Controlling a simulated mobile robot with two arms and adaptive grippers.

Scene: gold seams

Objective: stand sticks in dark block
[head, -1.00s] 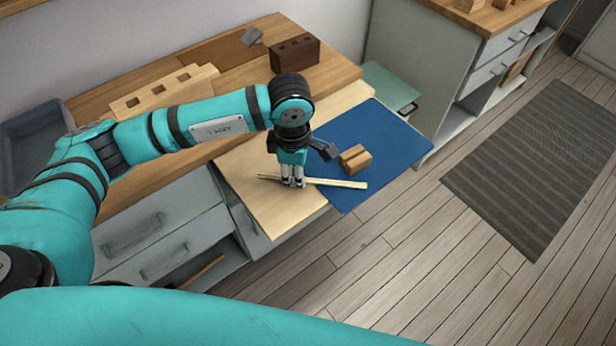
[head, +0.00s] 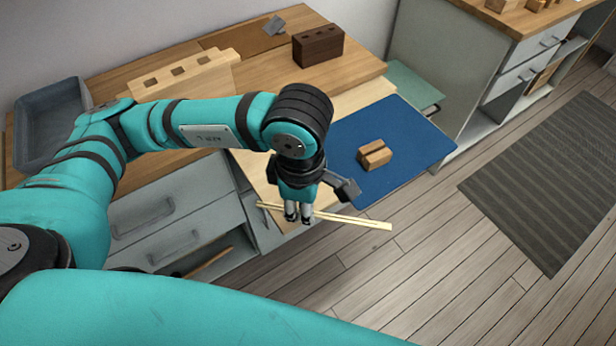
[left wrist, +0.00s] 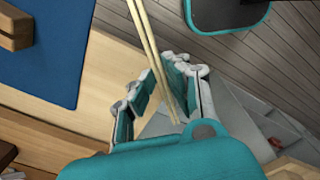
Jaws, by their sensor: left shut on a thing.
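The dark brown block (head: 318,46) with several holes in it stands at the back of the wooden worktop. My left gripper (head: 297,217) is shut on pale, thin sticks (head: 355,220) that look like a pair side by side. It holds them roughly level, above the front edge of the worktop. The left wrist view shows the sticks (left wrist: 146,32) passing between the fingers of the left gripper (left wrist: 168,80). The holes in the dark block look empty from here. My right gripper is not in view.
A pale block with slots (head: 185,75) stands behind my left arm. A small grooved wooden block (head: 375,154) lies on the blue mat (head: 410,150). A grey tray (head: 50,120) is at far left. A small grey piece (head: 274,25) lies left of the dark block.

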